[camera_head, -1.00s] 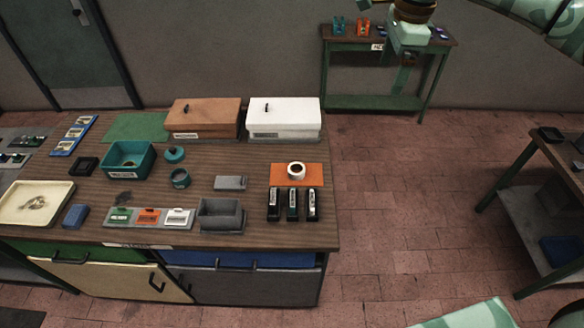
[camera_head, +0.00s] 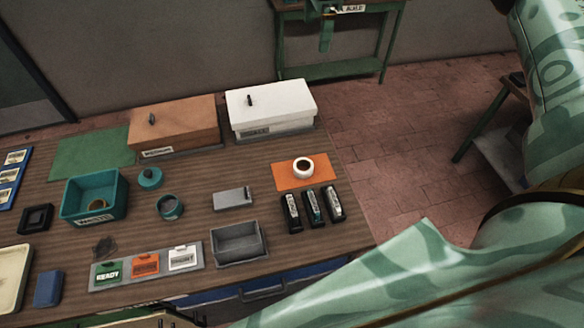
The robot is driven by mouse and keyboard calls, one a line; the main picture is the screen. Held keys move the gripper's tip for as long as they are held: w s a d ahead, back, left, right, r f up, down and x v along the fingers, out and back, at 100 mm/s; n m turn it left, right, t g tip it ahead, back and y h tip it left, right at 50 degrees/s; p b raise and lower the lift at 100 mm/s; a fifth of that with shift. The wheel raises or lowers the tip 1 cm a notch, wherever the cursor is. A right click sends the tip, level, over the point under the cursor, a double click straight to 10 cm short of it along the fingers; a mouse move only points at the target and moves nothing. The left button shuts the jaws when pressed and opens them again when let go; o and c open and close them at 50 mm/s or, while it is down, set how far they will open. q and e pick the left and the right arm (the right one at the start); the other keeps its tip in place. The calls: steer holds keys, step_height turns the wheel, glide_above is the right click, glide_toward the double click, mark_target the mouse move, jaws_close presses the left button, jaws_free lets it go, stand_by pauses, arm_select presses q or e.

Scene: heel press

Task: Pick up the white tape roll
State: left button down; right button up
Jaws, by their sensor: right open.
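The white tape roll (camera_head: 303,168) lies flat on an orange mat (camera_head: 289,181) at the right side of the workbench, its hole facing up. It stands clear of everything but the mat. My right arm comes in from the right and crosses the lower right of the view. My right gripper (camera_head: 178,316) barely shows at the bottom edge, near the bench front. It is open and well away from the roll, to the lower left. My left gripper is not in view.
A white lidded box (camera_head: 270,108) and a brown one (camera_head: 174,126) stand behind. A grey bin (camera_head: 238,245) and a grey block (camera_head: 233,197) lie to the left. Bare bench surrounds the block.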

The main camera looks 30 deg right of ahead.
step_height(320, 180, down, 22)
steer(key=r+b, duration=0.1)
steer(key=b, duration=1.8)
steer(key=g+b, duration=0.1)
steer(key=b, duration=0.9)
glide_above(304, 166)
steer(key=s+a, duration=0.1)
step_height(304, 166, down, 13)
steer(key=f+b, duration=0.1)
steer(key=f, duration=0.6)
steer(key=f+b, duration=0.1)
steer(key=f, duration=0.3)
steer(key=shift+s+a+f+b, duration=0.1)
steer(key=shift+s+a+b, duration=0.15)
steer(key=shift+b, duration=0.1)
steer(key=f+b, duration=0.2)
steer(key=f, duration=0.3)
steer(key=shift+s+f, duration=0.1)
steer(key=shift+s, duration=0.1)
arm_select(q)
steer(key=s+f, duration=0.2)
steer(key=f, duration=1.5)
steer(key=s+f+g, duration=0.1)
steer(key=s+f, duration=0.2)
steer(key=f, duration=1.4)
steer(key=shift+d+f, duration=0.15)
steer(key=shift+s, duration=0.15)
arm_select(e)
steer(key=c, duration=1.1)
